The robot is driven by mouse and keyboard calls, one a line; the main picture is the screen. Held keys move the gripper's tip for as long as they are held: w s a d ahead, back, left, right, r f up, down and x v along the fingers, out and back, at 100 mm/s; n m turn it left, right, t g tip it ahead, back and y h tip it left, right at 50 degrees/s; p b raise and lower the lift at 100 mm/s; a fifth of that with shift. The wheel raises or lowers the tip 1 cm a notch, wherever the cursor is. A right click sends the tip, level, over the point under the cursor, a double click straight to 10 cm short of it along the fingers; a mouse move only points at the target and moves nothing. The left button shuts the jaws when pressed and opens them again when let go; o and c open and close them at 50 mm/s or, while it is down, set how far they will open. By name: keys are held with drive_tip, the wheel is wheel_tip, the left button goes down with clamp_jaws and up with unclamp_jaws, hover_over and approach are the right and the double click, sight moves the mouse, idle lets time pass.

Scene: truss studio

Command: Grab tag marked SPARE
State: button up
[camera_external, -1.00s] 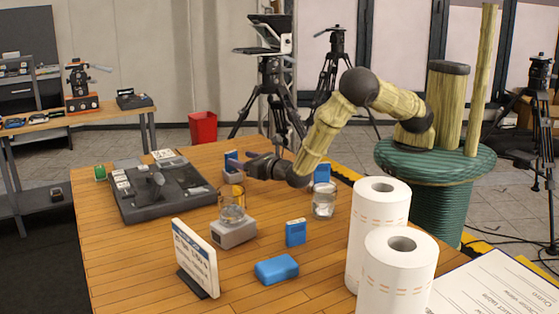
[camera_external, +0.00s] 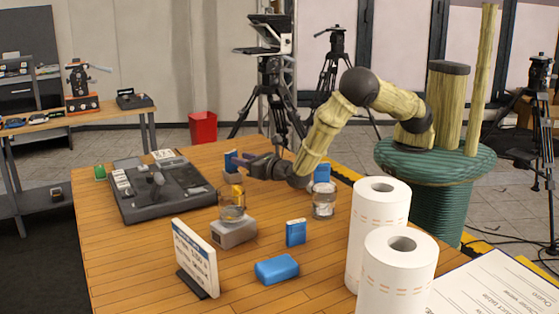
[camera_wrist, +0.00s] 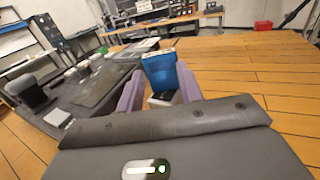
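A blue tag (camera_wrist: 160,68) stands upright ahead of my gripper (camera_wrist: 158,88) in the wrist view, with a purple finger to either side. It also shows at the far side of the table in the external view (camera_external: 230,161), partly covered by my gripper (camera_external: 240,159). My gripper looks open around the tag, and I cannot tell whether the fingers touch it. Other blue tags stand behind the clear glass (camera_external: 322,173) and near the table's middle (camera_external: 296,232). No SPARE marking is legible on any of them.
A black control panel (camera_external: 165,188) lies to the left of my gripper. An amber glass (camera_external: 231,206) stands on a grey block (camera_external: 233,233). A clear glass (camera_external: 324,201), a blue case (camera_external: 277,269), a white sign (camera_external: 194,258) and paper rolls (camera_external: 379,215) stand nearer.

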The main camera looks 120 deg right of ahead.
drive_tip(key=w+a+m+g, duration=0.1)
drive_tip(key=a, duration=0.1)
drive_tip(key=w+a+g+b, duration=0.1)
drive_tip(key=w+a, duration=0.1)
drive_tip(key=a, duration=0.1)
drive_tip(key=w+a+r+m+g, duration=0.1)
drive_tip(key=a, duration=0.2)
drive_tip(key=shift+w+a+m, duration=0.2)
drive_tip(key=shift+w+m, duration=0.1)
drive_tip(key=shift+w, duration=0.05)
drive_tip(key=w+a+y, duration=0.1)
drive_tip(key=a, duration=0.2)
drive_tip(key=a+f+g+y+b, duration=0.1)
drive_tip(key=a, duration=0.3)
drive_tip(key=w+a+g+y, duration=0.1)
drive_tip(key=a, duration=0.3)
drive_tip(key=shift+w+a+f, duration=0.1)
drive_tip(key=shift+w+f, duration=0.1)
drive_tip(key=shift+w, duration=0.1)
drive_tip(key=shift+x, duration=1.2)
